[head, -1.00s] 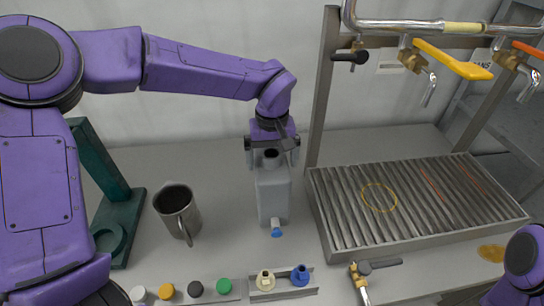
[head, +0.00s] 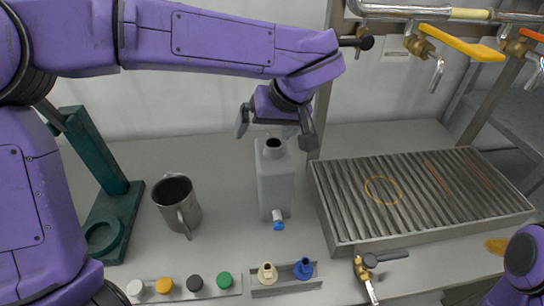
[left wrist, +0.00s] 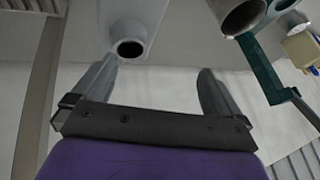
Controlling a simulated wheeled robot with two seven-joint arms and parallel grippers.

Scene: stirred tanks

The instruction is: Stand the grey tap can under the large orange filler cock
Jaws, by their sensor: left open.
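The grey tap can (head: 274,185) stands upright on the bench left of the drip grate, its blue-tipped tap at the front. My left gripper (head: 275,134) is open and empty, its fingers spread above and behind the can's mouth. The can also shows in the left wrist view (left wrist: 122,22), its dark mouth beyond the fingers, apart from them. A brass cock with a large yellow-orange lever (head: 460,42) hangs from the pipe above the grate (head: 335,215). A second cock with a red-orange lever (head: 531,34) is at the right edge. My right gripper is out of view.
A steel mug (head: 176,203) and a green stand (head: 112,205) are left of the can. Several coloured caps (head: 190,288) and a small tray (head: 285,286) line the front. A loose brass tap (head: 366,270) lies before the grate. The grate is empty, with a yellow ring (head: 382,190) marked on it.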

